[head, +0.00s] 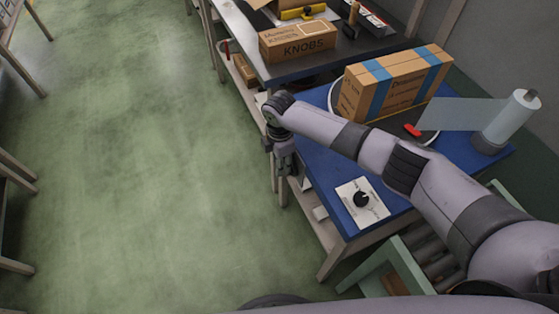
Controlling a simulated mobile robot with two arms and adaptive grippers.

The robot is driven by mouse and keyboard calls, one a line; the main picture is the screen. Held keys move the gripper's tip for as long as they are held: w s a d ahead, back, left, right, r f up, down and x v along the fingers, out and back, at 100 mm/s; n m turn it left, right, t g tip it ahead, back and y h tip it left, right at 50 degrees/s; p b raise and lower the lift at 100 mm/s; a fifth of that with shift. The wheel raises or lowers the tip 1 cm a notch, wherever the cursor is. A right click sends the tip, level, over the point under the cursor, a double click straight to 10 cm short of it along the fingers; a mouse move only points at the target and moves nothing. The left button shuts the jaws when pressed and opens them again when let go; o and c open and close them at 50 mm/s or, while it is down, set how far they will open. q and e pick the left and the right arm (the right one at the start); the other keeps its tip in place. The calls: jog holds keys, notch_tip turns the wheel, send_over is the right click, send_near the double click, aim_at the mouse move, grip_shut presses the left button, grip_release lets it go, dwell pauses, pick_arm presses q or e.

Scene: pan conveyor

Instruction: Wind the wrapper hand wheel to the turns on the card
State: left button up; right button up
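A white plate with a black round knob (361,199) lies on the near part of the blue table (395,206); it may be the hand wheel, but it is too small to be sure. A sheet of film runs from the cartons to an upright film roll (508,118). A red piece (412,130) shows at the turntable's near edge. My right gripper (285,178) points down beside the table's left edge, apart from the knob; its fingers are unclear. No readable turns card shows.
A dark bench behind holds a KNOBS box (298,41) and tools. A roller conveyor (430,255) stands at the near right, partly behind my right arm. Green floor (140,160) is clear on the left.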

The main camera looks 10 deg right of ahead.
jog(key=c, duration=0.6)
jog(key=shift+r+p, duration=0.15)
jog(key=shift+p, duration=0.35)
jog(key=t+p, duration=0.1)
jog(key=t+y+p, duration=0.1)
jog(key=p, duration=0.1)
jog(key=shift+s+d+t, duration=0.1)
jog(key=shift+s+t, duration=0.15)
jog(key=shift+t, duration=0.05)
jog(key=shift+s+f+t+y+p, duration=0.1)
jog(key=shift+f+t+y+p, duration=0.15)
jog(key=shift+t+p, duration=0.65)
jog(key=shift+t+y, duration=0.35)
jog(key=shift+t, duration=0.65)
jog(key=o, duration=1.1)
